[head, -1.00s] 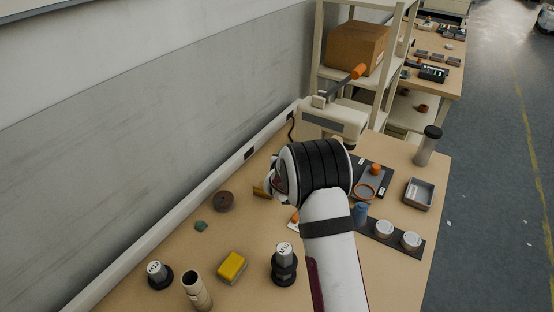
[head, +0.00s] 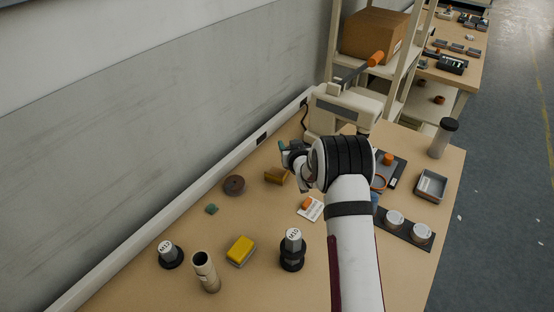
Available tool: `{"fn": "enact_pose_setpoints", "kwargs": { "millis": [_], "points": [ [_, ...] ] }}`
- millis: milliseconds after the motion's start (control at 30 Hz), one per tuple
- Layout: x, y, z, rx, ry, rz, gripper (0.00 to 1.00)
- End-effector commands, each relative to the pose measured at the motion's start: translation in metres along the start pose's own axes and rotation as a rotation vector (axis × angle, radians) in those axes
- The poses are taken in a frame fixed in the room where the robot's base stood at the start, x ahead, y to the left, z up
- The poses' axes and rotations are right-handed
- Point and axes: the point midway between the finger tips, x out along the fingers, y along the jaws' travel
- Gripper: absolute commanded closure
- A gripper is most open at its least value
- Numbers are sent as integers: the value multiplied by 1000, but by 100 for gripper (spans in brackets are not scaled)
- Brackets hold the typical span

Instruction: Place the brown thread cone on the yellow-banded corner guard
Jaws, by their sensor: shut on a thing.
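My gripper (head: 294,158) is above the far middle of the table, partly hidden behind my wrist. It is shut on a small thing. Something dark teal shows at its fingertips, but I cannot make out its shape. A golden-brown angled piece (head: 276,175) lies on the table just below and left of the gripper, apart from it. It may be the corner guard; no band can be made out. A round brown piece with a dark centre (head: 234,185) lies farther left near the wall. I cannot tell for sure which thing is the thread cone.
A yellow block (head: 241,249), an upright tan tube (head: 206,272), and two dark-based M-marked pieces (head: 169,254) (head: 293,248) stand in front. A small green lump (head: 211,209) lies left. A beige machine (head: 340,112) stands behind; a grey tray (head: 431,185) is right.

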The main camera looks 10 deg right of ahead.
Motion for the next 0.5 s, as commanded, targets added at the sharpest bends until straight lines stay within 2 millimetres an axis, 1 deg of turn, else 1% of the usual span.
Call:
{"fn": "enact_pose_setpoints", "kwargs": {
  "millis": [33,100,200,267,300,400,500],
  "points": [
    [10,-13,5,-1,0,-4,100],
    [22,-26,11,-1,0,-2,100],
    [31,-36,15,-1,1,0,100],
    [36,-38,23,-2,-1,0,100],
    [39,-38,31,-1,-3,1,100],
    [46,-38,48,0,-2,2,100],
    [48,-38,53,-1,1,1,100]
  ]
}}
